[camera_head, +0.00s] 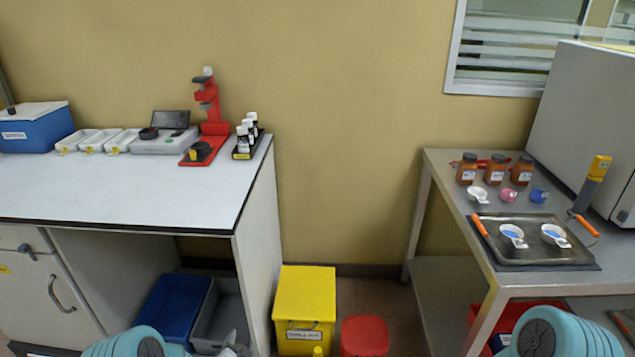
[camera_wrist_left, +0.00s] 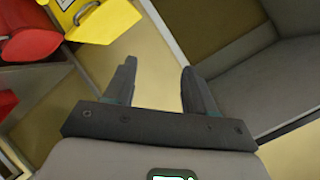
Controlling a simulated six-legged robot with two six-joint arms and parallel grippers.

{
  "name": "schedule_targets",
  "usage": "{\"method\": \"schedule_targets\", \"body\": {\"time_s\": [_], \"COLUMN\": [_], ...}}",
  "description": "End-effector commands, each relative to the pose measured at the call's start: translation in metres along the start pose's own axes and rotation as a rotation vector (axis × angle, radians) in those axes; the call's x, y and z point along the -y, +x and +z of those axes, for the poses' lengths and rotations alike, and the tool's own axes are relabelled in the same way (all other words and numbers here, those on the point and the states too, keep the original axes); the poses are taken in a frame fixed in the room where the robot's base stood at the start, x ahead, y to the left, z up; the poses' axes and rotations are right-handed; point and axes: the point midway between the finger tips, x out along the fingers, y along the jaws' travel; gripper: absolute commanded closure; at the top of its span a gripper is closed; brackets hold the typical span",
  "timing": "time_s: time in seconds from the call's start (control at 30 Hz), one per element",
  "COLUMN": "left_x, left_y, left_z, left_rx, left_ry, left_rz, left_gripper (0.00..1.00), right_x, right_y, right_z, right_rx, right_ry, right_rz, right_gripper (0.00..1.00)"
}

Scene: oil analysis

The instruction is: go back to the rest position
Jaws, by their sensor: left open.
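My left gripper (camera_wrist_left: 157,75) is open in the left wrist view, with its two dark fingers apart and nothing between them. It hangs low, over the floor area, with the yellow bin (camera_wrist_left: 105,20) and a red container (camera_wrist_left: 25,30) to its upper left. In the head view, teal parts of my arms show at the bottom left and bottom right edges. My right gripper is not clearly visible in either view.
A white-topped bench (camera_head: 110,195) with lab equipment stands at left. A metal table (camera_head: 440,165) at right bears jars, small cups and a tray (camera_head: 545,262). Between them are a yellow bin (camera_head: 305,300) and a red bin (camera_head: 364,336) on the floor.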

Motion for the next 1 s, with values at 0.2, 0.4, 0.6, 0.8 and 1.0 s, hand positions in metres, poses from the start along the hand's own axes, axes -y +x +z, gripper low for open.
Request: {"method": "schedule_targets", "body": {"time_s": [0.2, 0.4, 0.6, 0.8, 1.0], "left_x": [-0.014, -0.079, -0.102, -0.103, -0.103], "left_y": [-0.154, -0.271, -0.324, -0.325, -0.325], "left_z": [-0.026, 0.006, 0.019, 0.019, 0.019], "left_rx": [0.253, 0.631, 0.934, 0.974, 0.971], "left_ry": [-0.402, -0.709, -0.947, -1.007, -1.005], "left_rz": [0.445, 0.714, 0.755, 0.731, 0.73], "left_gripper": [0.45, 0.45, 0.45, 0.45, 0.45], "right_x": [0.028, 0.026, 0.026, 0.026, 0.026], "right_y": [-0.073, -0.069, -0.07, -0.07, -0.07], "right_z": [0.011, 0.021, 0.025, 0.025, 0.025], "right_rx": [0.056, 0.089, 0.106, 0.106, 0.106], "right_ry": [0.002, 0.006, 0.01, 0.01, 0.01], "right_rz": [0.0, 0.0, 0.001, 0.001, 0.001], "right_gripper": [0.57, 0.57, 0.57, 0.57, 0.57]}}
